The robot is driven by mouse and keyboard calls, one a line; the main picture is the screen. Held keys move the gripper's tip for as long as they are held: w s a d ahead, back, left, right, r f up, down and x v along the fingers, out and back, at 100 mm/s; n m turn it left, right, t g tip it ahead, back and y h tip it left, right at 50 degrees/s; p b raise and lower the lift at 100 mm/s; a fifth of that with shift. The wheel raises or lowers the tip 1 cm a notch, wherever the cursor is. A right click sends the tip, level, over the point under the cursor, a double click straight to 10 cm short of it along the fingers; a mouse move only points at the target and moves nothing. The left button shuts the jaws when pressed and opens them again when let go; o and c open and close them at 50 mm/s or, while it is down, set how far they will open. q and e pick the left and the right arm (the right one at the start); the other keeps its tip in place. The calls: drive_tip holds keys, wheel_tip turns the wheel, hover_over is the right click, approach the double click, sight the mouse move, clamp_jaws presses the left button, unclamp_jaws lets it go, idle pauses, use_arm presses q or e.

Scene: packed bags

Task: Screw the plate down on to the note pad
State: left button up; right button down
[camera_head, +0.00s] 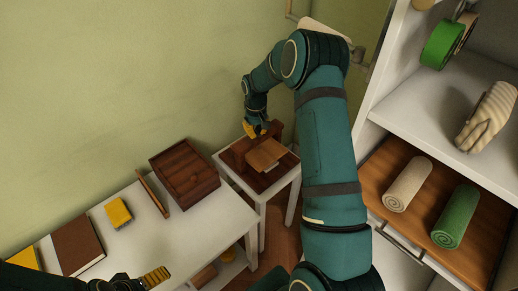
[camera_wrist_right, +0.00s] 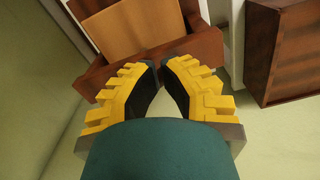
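A dark red-brown wooden press (camera_head: 236,158) stands on the small white table, with a lighter tan board (camera_head: 265,154) on it. In the right wrist view the tan board (camera_wrist_right: 128,24) lies behind a red-brown crossbar (camera_wrist_right: 196,52). I cannot tell whether this board is the plate or the pad, and no screw is clearly visible. My right gripper (camera_head: 251,130) is at the press's wall side. In its wrist view the fingers (camera_wrist_right: 160,66) point at the crossbar with a narrow gap between them and nothing visibly held. My left gripper (camera_head: 155,277) is low at the left, partly cut off.
A long white table (camera_head: 205,232) holds a brown wooden box (camera_head: 185,172), a thin upright board (camera_head: 153,194), a yellow block (camera_head: 118,213) and a brown book (camera_head: 77,245). Shelves at the right hold a cream roll (camera_head: 407,184) and a green roll (camera_head: 456,217). My right arm crosses the middle.

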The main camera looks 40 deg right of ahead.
use_arm(q)
drive_tip(key=shift+r, duration=0.1)
use_arm(e)
drive_tip(key=shift+s+d+r, duration=0.1)
drive_tip(key=shift+s, duration=0.05)
use_arm(q)
wheel_tip(320, 180, up, 4)
drive_tip(key=p, duration=0.4)
drive_tip(key=shift+r+p, duration=0.2)
drive_tip(key=shift+p, duration=0.1)
use_arm(e)
wheel_tip(320, 180, up, 7)
wheel_tip(320, 180, up, 12)
idle(0.5)
use_arm(q)
drive_tip(key=shift+s, duration=0.1)
